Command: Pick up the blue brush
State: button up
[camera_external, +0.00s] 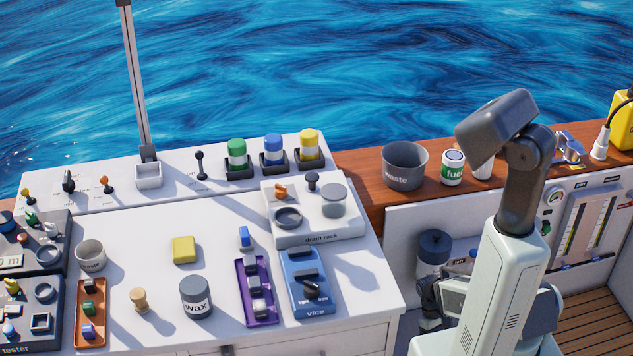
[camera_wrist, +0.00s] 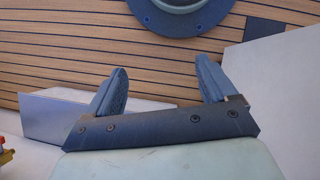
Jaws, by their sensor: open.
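A small blue piece (camera_external: 245,237) stands on the white worktop just behind the purple tray; it may be the blue brush, but it is too small to be sure. My gripper shows in the wrist view (camera_wrist: 160,86) with its two fingers wide apart and nothing between them. It points toward the plank deck, away from the worktop items. In the external view my arm stands at the right and largely hides the gripper. No brush shows in the wrist view.
Near the blue piece are the purple tray (camera_external: 262,312), the blue vice (camera_external: 296,262), the drain rack (camera_external: 335,228), the wax pot (camera_external: 196,299) and a yellow block (camera_external: 184,250). A waste bin (camera_external: 405,167) and fuel can (camera_external: 453,168) stand on the wooden ledge.

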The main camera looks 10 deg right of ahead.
jog(key=w+a+r+n+t+h, duration=0.1)
jog(key=w+a+r+n+t, duration=0.15)
jog(key=w+r, duration=0.7)
jog(key=w+a+r+n+t+h, duration=0.1)
jog(key=w+a+r+n, duration=0.2)
jog(key=w+r, duration=0.7)
jog(key=w+a+r+n+t+h, duration=0.25)
jog(key=w+r, duration=0.55)
jog(key=r, duration=0.4)
jog(key=w+a+r+n+t, duration=0.1)
jog(key=w+a+r, duration=0.3)
jog(key=r, duration=0.3)
jog(key=w+a+r+n+t+h, duration=0.1)
jog(key=w+a+r+t, duration=0.1)
jog(key=w+a+r, duration=0.35)
jog(key=w+a+r+n+t, duration=0.1)
jog(key=w+a+r, duration=0.2)
jog(key=r, duration=0.5)
jog(key=n+g+y, duration=0.4)
jog(key=g+y, duration=0.1)
jog(key=y, duration=0.2)
send_near(244, 231)
jog(key=f, duration=1.1)
jog(key=shift+s+f, duration=0.1)
jog(key=shift+s, duration=0.15)
